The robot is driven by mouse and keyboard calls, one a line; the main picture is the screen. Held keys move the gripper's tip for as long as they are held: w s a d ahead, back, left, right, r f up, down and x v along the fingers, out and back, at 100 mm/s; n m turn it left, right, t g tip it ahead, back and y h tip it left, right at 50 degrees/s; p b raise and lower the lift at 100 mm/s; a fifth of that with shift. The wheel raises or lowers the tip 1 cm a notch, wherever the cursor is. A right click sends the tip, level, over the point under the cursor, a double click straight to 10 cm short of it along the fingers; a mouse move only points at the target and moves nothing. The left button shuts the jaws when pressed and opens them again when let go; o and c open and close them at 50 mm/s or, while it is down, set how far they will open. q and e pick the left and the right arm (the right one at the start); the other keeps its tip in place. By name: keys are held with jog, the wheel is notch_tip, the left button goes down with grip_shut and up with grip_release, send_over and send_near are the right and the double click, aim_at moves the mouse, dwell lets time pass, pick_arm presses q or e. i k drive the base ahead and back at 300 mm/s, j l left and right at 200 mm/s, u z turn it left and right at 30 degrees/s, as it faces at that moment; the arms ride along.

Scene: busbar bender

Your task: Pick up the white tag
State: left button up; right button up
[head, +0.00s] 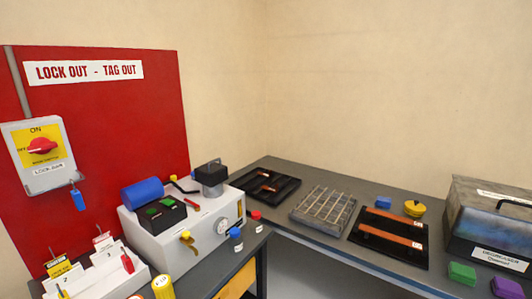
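A white tag (103,241) with a red mark stands upright in the white holder (108,271) at the lower left. A yellow tag (60,267) stands to its left in the same holder. A red item (127,263) sits at the holder's front right and partly overlaps the area below the white tag. The small print on the tags is too small to read. Neither of my grippers is in view.
A grey machine (195,232) with a blue cylinder (142,193) stands right of the holder. A yellow cylinder (163,287) is in front. A red lockout board (120,130) with a switch box (40,155) rises behind. Trays and a metal box (490,228) occupy the right bench.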

aim_at(103, 243)
jog(key=u, duration=1.3)
